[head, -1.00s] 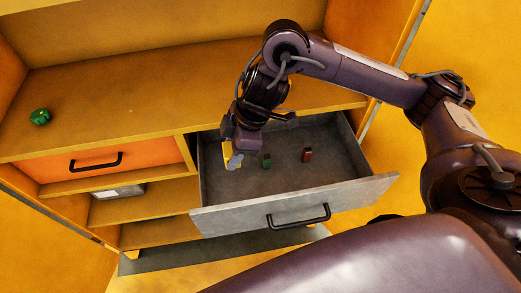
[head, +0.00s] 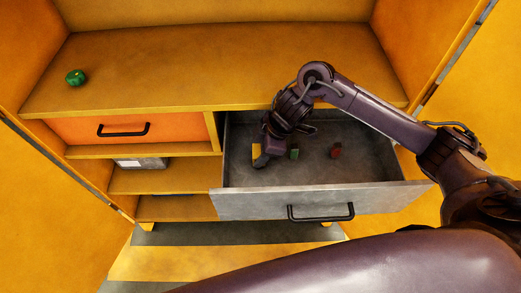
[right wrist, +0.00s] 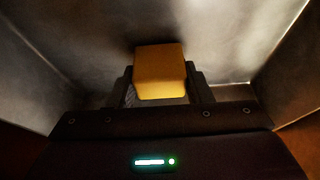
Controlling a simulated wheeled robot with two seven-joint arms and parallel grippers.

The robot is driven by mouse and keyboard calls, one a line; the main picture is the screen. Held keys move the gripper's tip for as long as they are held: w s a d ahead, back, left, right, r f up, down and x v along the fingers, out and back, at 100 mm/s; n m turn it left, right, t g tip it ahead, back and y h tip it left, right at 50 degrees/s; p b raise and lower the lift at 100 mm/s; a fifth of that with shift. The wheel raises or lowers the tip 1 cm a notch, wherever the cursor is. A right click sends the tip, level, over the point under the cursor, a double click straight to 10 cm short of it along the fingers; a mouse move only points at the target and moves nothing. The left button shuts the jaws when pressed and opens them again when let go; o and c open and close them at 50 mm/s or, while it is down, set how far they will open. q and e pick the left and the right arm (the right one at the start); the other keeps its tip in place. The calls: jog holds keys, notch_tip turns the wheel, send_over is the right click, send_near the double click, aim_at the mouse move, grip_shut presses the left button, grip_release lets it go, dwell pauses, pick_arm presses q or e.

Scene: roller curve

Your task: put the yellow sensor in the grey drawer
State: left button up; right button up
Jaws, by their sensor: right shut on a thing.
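The yellow sensor (right wrist: 160,72) is a small yellow block between the two fingers of my right gripper (right wrist: 160,92) in the right wrist view. In the head view the sensor (head: 256,150) shows at the left part of the open grey drawer (head: 290,204). My right gripper (head: 259,160) is shut on it, inside the drawer's walls and low over the floor. Whether the sensor touches the drawer floor I cannot tell. My left gripper is not in view.
A green item (head: 294,152) and a red item (head: 335,151) stand in the drawer to the right of my gripper. A green object (head: 76,77) lies on the shelf top. An orange drawer (head: 124,130) is shut at left. The drawer's right side has free floor.

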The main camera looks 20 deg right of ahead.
jog(key=shift+f, duration=0.2)
jog(key=shift+s, duration=0.1)
jog(key=o, duration=1)
jog(key=shift+f, duration=0.15)
jog(key=shift+r, duration=0.2)
jog(key=shift+p+v, duration=0.85)
jog(key=shift+p, duration=0.25)
jog(key=s+d, duration=0.1)
jog(key=d, duration=0.2)
jog(key=s+d, duration=0.1)
jog(key=d, duration=0.3)
jog(key=s+d+p, duration=0.1)
jog(key=d, duration=0.3)
jog(key=shift+s+d+f, duration=0.1)
jog(key=shift+d+f, duration=0.1)
jog(key=shift+f, duration=0.1)
